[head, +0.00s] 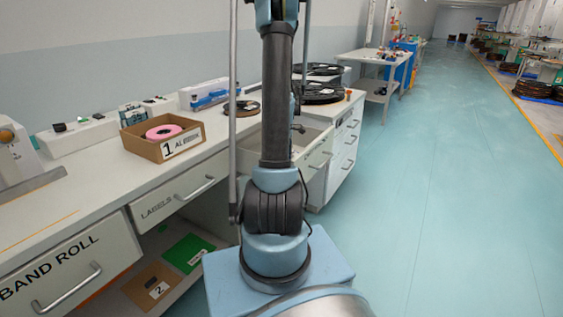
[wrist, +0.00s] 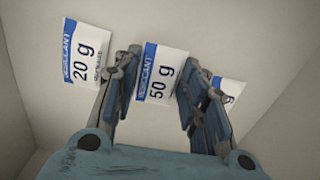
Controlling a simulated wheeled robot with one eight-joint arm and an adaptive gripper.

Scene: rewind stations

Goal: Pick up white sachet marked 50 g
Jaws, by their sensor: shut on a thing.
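The white sachet marked 50 g (wrist: 158,84) has a blue band and shows in the middle of the wrist view. My gripper (wrist: 162,62) has one blue-padded finger on each side of it and is shut on it. A white sachet marked 20 g (wrist: 86,50) lies to the left of my gripper. Another white sachet (wrist: 233,88) is partly hidden behind the right finger, and its number cannot be read in full. In the head view my arm covers part of the open drawer (head: 319,154), and the sachets are not visible there.
Pale drawer walls (wrist: 285,98) stand close around my gripper. Dark reels (head: 322,93) lie on the bench behind my arm. The floor (head: 430,180) to the right is clear.

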